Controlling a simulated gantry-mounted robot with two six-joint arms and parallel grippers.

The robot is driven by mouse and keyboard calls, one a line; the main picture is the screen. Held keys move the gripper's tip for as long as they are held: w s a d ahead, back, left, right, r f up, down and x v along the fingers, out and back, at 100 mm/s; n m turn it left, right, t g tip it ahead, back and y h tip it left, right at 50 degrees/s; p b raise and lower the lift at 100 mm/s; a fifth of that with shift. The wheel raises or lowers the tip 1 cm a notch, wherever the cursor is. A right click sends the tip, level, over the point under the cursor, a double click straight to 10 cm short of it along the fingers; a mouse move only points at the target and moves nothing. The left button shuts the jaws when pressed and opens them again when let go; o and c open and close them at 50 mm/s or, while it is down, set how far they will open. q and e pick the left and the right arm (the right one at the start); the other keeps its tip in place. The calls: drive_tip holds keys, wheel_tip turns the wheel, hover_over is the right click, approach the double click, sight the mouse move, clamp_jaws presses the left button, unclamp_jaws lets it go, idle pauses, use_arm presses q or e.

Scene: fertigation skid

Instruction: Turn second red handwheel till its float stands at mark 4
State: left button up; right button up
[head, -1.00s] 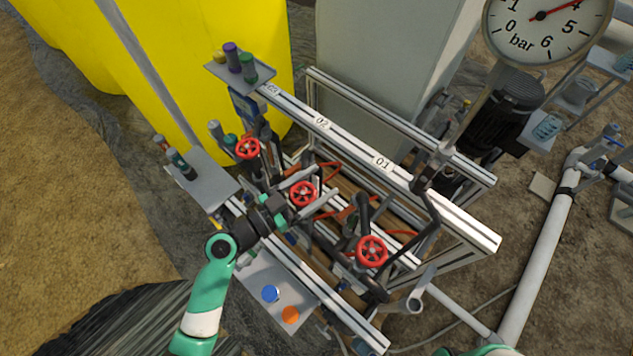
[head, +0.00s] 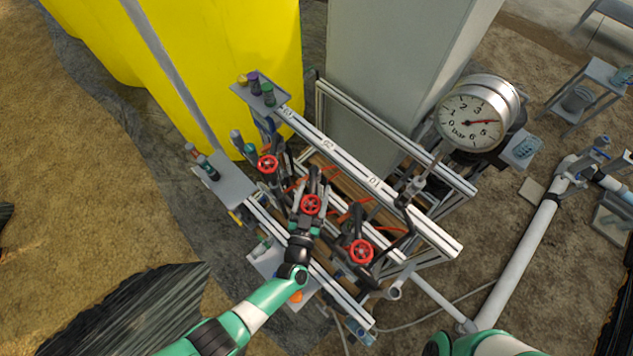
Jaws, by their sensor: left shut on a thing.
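Three red handwheels stand in a row on the skid. The second, middle handwheel (head: 311,205) lies below the plate marked 02 (head: 328,146). My left gripper (head: 312,194) reaches it from below, shut on this wheel with its fingers around the rim. The handwheel near 03 (head: 268,164) is up and to the left, and the handwheel near 01 (head: 361,252) is down and to the right; both are free. The second wheel's float and its marks are too small or hidden to read. My right gripper is out of view; only part of that arm shows at the bottom right.
A round pressure gauge (head: 475,115) with a red needle stands at the right. A grey tray (head: 232,187) is at the left of the frame, and a small shelf (head: 262,101) with bottles at its far end. White pipe (head: 520,255) runs along the right. Dark hoses crowd the wheels.

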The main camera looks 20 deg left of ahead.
use_arm(q)
drive_tip(key=n+y, duration=0.2)
drive_tip(key=y, duration=0.1)
drive_tip(key=shift+a+r+g+b, duration=0.1)
drive_tip(key=shift+g+b, duration=0.25)
drive_tip(key=shift+g, duration=0.05)
drive_tip(key=shift+s+a+n+g+y+b, duration=0.15)
drive_tip(key=shift+n+g+y+b, duration=0.1)
drive_tip(key=shift+n+y+b, duration=0.25)
drive_tip(key=shift+w+a+n+g+y+b, duration=0.15)
drive_tip(key=shift+n+g+y+b, duration=0.2)
drive_tip(key=shift+y, duration=0.35)
drive_tip(key=y, duration=0.1)
drive_tip(key=n+g+y+b, duration=0.2)
drive_tip(key=shift+s+a, duration=0.35)
drive_tip(key=shift+s+a+n+g+y+b, duration=0.1)
drive_tip(key=shift+n+g+y+b, duration=0.35)
drive_tip(key=shift+n+y, duration=0.1)
drive_tip(key=shift+r, duration=0.1)
drive_tip(key=o, duration=1.3)
drive_tip(key=shift+s, duration=0.1)
